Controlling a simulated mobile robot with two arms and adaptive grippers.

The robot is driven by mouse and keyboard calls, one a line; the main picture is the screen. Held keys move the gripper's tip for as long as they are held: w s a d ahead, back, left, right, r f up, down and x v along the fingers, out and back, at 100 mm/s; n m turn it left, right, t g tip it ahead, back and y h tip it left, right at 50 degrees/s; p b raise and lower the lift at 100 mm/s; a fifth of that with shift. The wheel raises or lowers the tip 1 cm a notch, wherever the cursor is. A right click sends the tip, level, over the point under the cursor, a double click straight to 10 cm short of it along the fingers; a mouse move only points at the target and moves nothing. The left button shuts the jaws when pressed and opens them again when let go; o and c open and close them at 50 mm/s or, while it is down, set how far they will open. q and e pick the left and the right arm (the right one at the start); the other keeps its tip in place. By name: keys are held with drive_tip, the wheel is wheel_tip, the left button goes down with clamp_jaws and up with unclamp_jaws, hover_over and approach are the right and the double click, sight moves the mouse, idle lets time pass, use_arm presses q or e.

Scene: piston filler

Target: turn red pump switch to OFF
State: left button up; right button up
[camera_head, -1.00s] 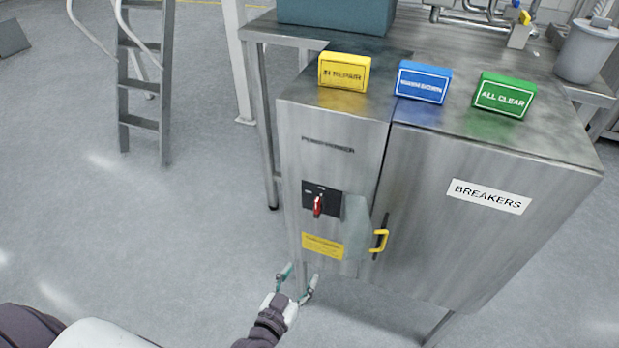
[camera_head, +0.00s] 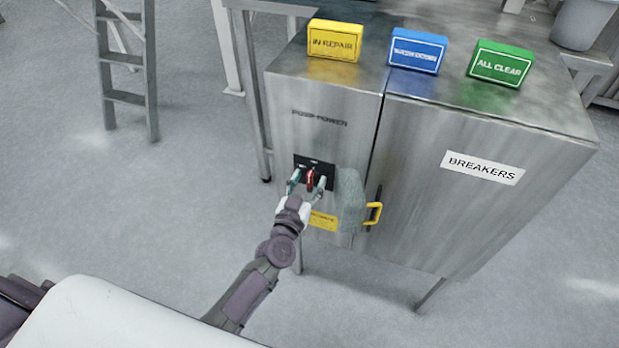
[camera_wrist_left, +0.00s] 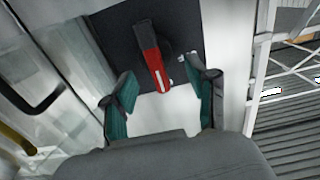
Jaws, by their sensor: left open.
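The red pump switch (camera_head: 310,180) sits on a black plate (camera_head: 301,162) on the front of the metal cabinet, under the "PUMP POWER" lettering. In the left wrist view the red switch handle (camera_wrist_left: 153,62) stands out from the black plate (camera_wrist_left: 112,40), slightly tilted. My left gripper (camera_head: 307,184) is open in front of the switch. In the left wrist view its green-padded fingers (camera_wrist_left: 162,92) are on either side of the handle's lower end, with gaps on both sides. The switch's position marks are not readable. My right gripper is not in view.
A clear cover (camera_head: 350,200) stands out just right of the switch. Yellow, blue and green sign blocks (camera_head: 416,50) stand on top. A ladder (camera_head: 127,70) is at the left; the floor before it is clear.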

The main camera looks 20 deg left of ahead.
use_arm(q)
drive_tip(key=shift+w, duration=0.55)
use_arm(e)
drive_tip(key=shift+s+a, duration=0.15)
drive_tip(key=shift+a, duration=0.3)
use_arm(q)
drive_tip(key=shift+c, duration=1.4)
clamp_jaws()
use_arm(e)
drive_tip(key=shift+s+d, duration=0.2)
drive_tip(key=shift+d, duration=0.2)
